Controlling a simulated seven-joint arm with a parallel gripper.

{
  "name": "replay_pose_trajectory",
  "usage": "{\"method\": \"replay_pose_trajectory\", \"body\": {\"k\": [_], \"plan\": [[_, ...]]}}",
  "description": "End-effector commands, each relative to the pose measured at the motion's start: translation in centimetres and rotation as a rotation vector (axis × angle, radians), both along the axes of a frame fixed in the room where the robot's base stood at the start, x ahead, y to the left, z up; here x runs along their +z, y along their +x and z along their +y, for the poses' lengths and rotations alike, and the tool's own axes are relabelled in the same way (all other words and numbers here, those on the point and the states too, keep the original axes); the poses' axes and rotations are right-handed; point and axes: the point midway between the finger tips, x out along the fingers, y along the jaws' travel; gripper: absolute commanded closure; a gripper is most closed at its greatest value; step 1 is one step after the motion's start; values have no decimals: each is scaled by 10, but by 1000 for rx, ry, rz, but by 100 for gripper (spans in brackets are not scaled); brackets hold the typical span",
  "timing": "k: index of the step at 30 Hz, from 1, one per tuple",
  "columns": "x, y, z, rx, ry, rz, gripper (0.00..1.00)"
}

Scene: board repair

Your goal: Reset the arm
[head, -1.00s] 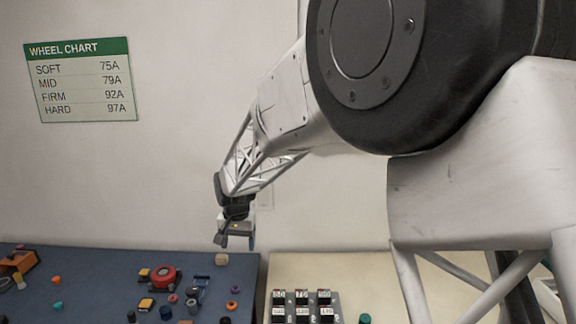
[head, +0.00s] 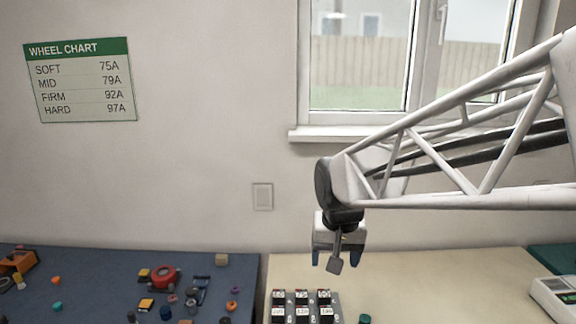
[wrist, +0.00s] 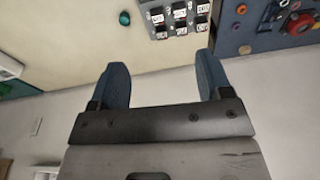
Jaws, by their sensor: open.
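My gripper (head: 337,258) hangs from the end of my white lattice arm, in the air over the back of the cream bench, near the wall. In the wrist view its two blue-grey fingers (wrist: 160,82) stand wide apart. Nothing is between them, so it is open and empty. In the head view the arm reaches in from the right edge, in front of the window.
Below stands a block of labelled compartments (head: 302,298) on the cream bench (head: 440,285), with a small green piece (head: 365,318) beside it. A blue mat (head: 90,300) at left holds several small parts. A white device (head: 556,295) stands at right.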

Motion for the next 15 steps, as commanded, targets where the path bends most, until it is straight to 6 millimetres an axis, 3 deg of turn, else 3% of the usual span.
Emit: {"method": "replay_pose_trajectory", "body": {"k": [6, 15], "plan": [[5, -58, -37, 2, -8, -27, 28], [-4, -135, -73, 9, -23, -56, 28]]}}
